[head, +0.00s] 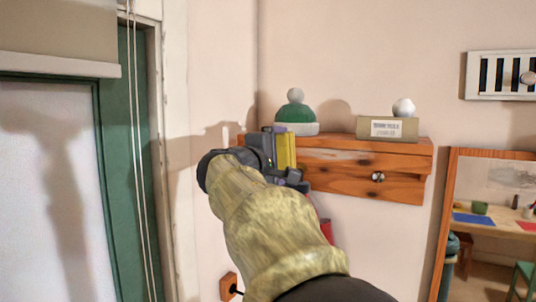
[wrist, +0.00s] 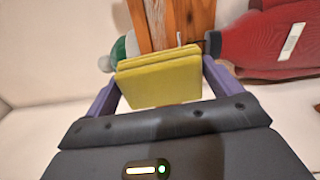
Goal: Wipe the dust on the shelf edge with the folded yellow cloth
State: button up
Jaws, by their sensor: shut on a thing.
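My gripper (head: 283,160) is shut on the folded yellow cloth (head: 287,150), in front of the left part of the wooden shelf (head: 345,179). In the wrist view the cloth (wrist: 158,83) spans between the purple fingers of my gripper (wrist: 160,78), with its folded edge toward the shelf wood (wrist: 176,22). I cannot tell whether the cloth touches the shelf. My gripper and arm hide the shelf's left part in the head view.
A green hat with a grey pompom (head: 296,113) and a labelled box (head: 375,128) sit on the shelf. A white ball (head: 403,107) shows at the box. A knob (head: 378,177) sticks out of the shelf front. A red item (wrist: 262,42) hangs close by. A wood-framed mirror (head: 440,235) stands right.

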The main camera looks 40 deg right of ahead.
aim_at(323, 152)
jog(key=shift+p+x, duration=0.4)
jog(key=shift+x, duration=1)
jog(key=shift+x, duration=1)
jog(key=shift+s, duration=0.15)
jog(key=shift+s+d+b, duration=0.25)
jog(key=shift+s+b, duration=0.3)
jog(key=shift+s, duration=0.15)
jog(key=shift+s+d+b, duration=0.3)
jog(key=shift+s+b, duration=0.2)
jog(key=shift+s, duration=0.35)
jog(key=shift+d, duration=0.1)
jog(key=shift+s+d+b, duration=0.35)
jog(key=shift+s+b, duration=0.05)
jog(key=shift+s, duration=0.35)
jog(key=shift+s+d+b, duration=0.35)
jog(key=shift+s, duration=0.45)
jog(key=shift+s, duration=0.1)
